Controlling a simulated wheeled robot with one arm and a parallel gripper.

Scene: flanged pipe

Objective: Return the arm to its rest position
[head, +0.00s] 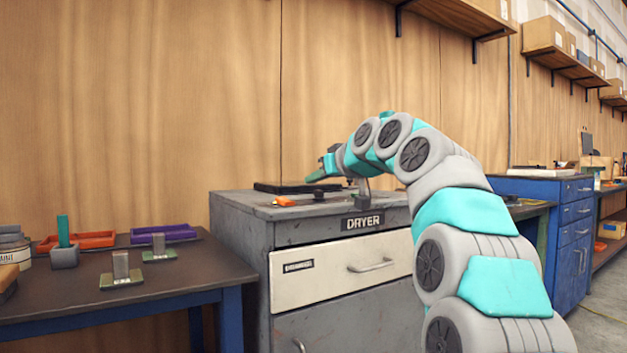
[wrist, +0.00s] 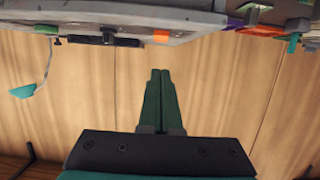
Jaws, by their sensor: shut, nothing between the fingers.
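My arm (head: 460,210) rises from the lower right of the head view and bends over to the left above the grey cabinet labelled DRYER (head: 240,225). My gripper (head: 318,175) is at its end, above the cabinet top and pointing left. In the wrist view the two green fingers (wrist: 160,100) lie side by side, shut, with nothing between them. The wooden wall fills the space beyond them, and the picture appears upside down, with the cabinet top (wrist: 150,15) along the upper edge.
A flat black item (head: 285,187) and an orange item (head: 284,201) lie on the cabinet top. The left table (head: 190,268) holds an orange tray (head: 85,240), a purple tray (head: 165,233) and metal posts on bases. A blue cabinet (head: 545,215) stands right.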

